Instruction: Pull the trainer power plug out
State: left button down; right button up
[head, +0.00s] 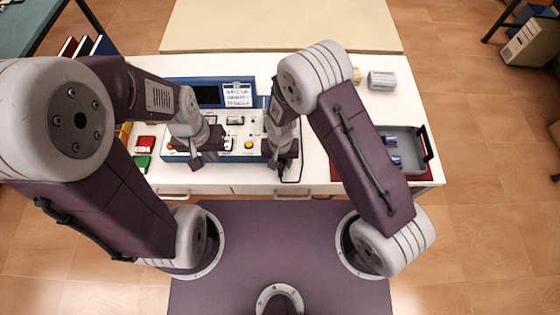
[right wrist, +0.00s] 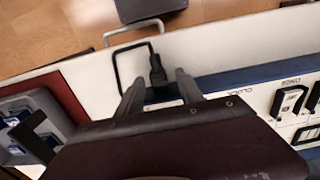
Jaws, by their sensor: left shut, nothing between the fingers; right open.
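The trainer (head: 232,122), a blue and white unit with a small dark screen, stands on the white table. The black power plug (right wrist: 157,74) is at the trainer's blue front edge in the right wrist view, with its black cord (right wrist: 117,72) looping away from it. My right gripper (head: 281,163) is open at the trainer's front right; in the right wrist view its fingers (right wrist: 159,78) stand on either side of the plug, with gaps. Whether the plug is fully seated is hidden. My left gripper (head: 203,161) is shut and empty at the trainer's front left.
A grey tray (head: 412,163) with blue items lies on a red mat at the right. A grey ridged block (head: 382,81) stands behind it. Red and green boxes (head: 143,152) lie left of the trainer. A drawer handle (right wrist: 133,30) juts from the table front.

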jog(key=shift+w+d+f, duration=0.1)
jog(key=shift+c, duration=1)
grip_shut()
jog(key=shift+w, duration=0.1)
